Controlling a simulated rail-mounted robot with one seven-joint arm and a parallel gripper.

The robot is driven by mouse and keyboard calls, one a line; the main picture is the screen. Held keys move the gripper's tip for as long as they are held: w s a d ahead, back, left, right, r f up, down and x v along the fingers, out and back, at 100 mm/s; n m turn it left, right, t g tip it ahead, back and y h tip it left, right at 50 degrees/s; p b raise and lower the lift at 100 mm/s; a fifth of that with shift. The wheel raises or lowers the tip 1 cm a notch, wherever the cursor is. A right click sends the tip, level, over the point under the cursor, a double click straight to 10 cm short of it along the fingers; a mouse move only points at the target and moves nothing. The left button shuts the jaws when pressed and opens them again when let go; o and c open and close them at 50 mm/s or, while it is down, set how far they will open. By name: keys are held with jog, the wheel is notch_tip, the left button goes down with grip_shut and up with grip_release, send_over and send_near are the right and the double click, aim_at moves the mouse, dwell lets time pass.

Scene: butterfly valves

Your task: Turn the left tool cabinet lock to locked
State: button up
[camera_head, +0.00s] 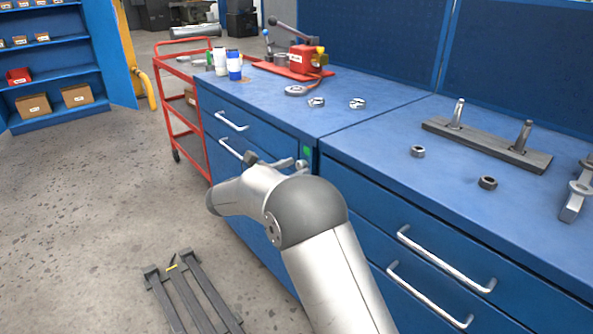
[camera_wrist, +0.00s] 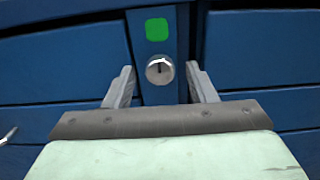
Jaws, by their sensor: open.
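The left tool cabinet (camera_head: 235,155) is blue with silver drawer handles. Its lock (camera_wrist: 160,69) is a round silver cylinder with a dark slot, set in a narrow vertical strip between drawer fronts. A green marker (camera_wrist: 157,29) sits just above the lock; it also shows in the head view (camera_head: 306,151). My gripper (camera_wrist: 160,84) is open, with one finger on each side of the lock and visible space between them and it. In the head view my gripper (camera_head: 282,164) is at the cabinet front just below the green marker. I cannot tell how deep the fingers reach.
The blue worktop (camera_head: 365,125) carries several metal rings, a red device (camera_head: 300,62) and a dark plate with two upright pins (camera_head: 488,145). A red cart (camera_head: 180,105) stands left of the cabinet. A dark metal frame (camera_head: 185,292) lies on the floor. Drawer handles (camera_head: 445,260) protrude at right.

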jog(key=shift+w+d, duration=0.5)
jog(key=shift+d, duration=0.05)
jog(key=c, duration=1)
